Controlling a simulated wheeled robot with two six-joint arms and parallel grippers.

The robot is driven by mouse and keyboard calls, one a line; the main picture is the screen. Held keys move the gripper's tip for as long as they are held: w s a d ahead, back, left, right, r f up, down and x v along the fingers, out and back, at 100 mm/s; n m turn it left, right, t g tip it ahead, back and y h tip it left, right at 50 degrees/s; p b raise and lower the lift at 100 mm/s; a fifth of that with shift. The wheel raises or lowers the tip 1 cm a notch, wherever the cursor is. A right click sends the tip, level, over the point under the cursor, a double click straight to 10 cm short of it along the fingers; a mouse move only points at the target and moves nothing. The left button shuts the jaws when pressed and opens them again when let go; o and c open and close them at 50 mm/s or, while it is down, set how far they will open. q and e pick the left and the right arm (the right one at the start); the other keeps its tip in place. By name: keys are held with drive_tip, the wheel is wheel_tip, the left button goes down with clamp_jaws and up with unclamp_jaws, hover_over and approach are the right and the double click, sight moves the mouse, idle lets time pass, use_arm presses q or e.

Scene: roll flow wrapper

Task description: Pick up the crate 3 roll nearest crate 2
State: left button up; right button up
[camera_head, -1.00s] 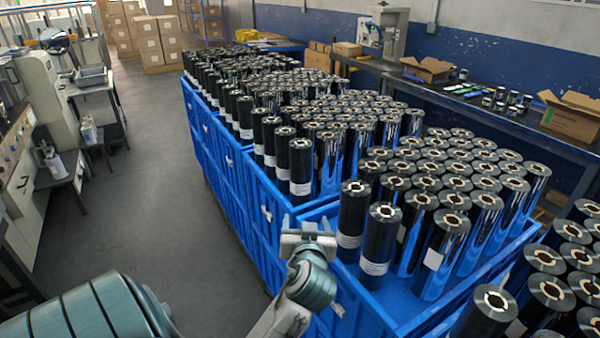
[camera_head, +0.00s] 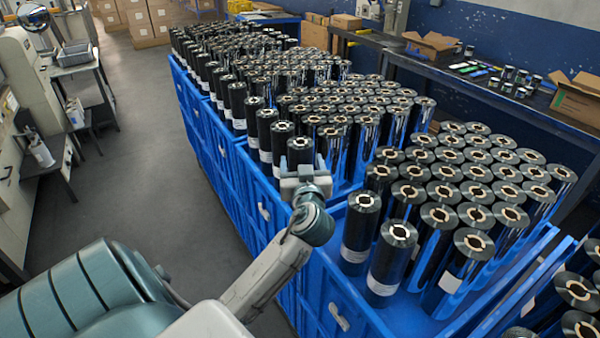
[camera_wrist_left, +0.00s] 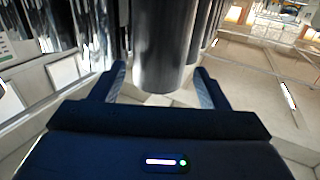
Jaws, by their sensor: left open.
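My left gripper (camera_head: 306,172) is open at the near left corner roll (camera_head: 300,153) of a blue crate (camera_head: 262,190) in the middle of the row. That dark roll stands upright with a pale core, and the gripper hides its lower part. In the left wrist view a dark upright roll (camera_wrist_left: 162,45) stands just beyond and between the two open fingers (camera_wrist_left: 160,85). I cannot tell whether they touch it. Two dark rolls with white labels (camera_head: 361,228) stand at the left side of the nearer crate (camera_head: 350,300). No crate numbers are readable. My right gripper is not in view.
More blue crates packed with upright rolls (camera_head: 260,60) run back in a row. Another group of rolls (camera_head: 578,290) is at the lower right. A bench (camera_head: 490,100) with cardboard boxes (camera_head: 578,97) lines the right wall. The grey aisle floor (camera_head: 130,180) at left is clear.

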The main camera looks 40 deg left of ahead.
use_arm(q)
drive_tip(key=p+x, duration=0.3)
drive_tip(key=x, duration=0.1)
drive_tip(key=shift+w+a, duration=0.2)
drive_tip(key=shift+a, duration=0.05)
drive_tip(key=shift+w+a+f, duration=0.25)
drive_tip(key=shift+d, duration=0.1)
drive_tip(key=c, duration=0.5)
drive_tip(key=shift+r, duration=0.15)
clamp_jaws()
